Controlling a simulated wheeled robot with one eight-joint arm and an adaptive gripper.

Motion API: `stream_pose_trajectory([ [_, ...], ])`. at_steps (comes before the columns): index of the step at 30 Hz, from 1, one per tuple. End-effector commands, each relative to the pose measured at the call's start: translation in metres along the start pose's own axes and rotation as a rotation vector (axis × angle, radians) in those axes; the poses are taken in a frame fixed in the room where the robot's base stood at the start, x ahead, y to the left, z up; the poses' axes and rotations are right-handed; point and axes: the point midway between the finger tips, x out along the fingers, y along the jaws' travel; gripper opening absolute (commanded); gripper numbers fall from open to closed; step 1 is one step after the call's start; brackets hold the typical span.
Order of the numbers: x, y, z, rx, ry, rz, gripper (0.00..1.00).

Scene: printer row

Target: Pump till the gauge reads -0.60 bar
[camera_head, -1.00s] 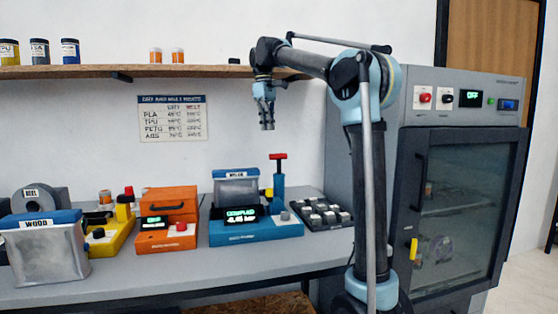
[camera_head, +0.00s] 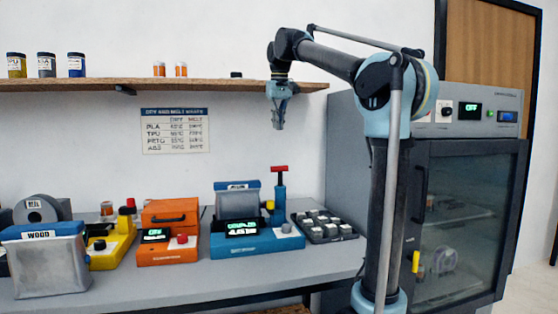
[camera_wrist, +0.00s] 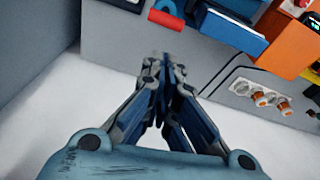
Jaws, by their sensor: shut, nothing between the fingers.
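The blue vacuum unit (camera_head: 258,243) stands on the bench. Its green display (camera_head: 242,229) appears to read "COUPLED" above a number in bar that is too blurred to read surely. The blue hand pump (camera_head: 280,205) rises at its right rear, with its red T-handle (camera_head: 279,168) up. My gripper (camera_head: 278,126) is shut and empty, pointing down above the handle and clear of it. In the wrist view my shut fingertips (camera_wrist: 165,62) lie just below the red handle (camera_wrist: 166,20) in the picture, not touching it.
A grey container labelled "NYLON" (camera_head: 237,203) sits on the unit. A tray of small blocks (camera_head: 325,227) is at its right, an orange box (camera_head: 168,248) at its left. A wooden shelf (camera_head: 200,85) is behind my gripper. A grey oven cabinet (camera_head: 455,230) stands at the right.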

Motion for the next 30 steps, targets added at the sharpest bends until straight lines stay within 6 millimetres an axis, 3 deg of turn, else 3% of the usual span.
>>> stream_pose_trajectory([
  [6,-0.010,0.004,0.005,0.115,0.042,-0.005,0.00],
  [19,-0.009,0.004,0.005,0.123,0.045,-0.006,0.00],
  [23,0.001,0.004,0.005,0.123,0.044,-0.006,0.00],
  [30,0.039,0.004,0.003,0.122,0.044,-0.006,0.00],
])
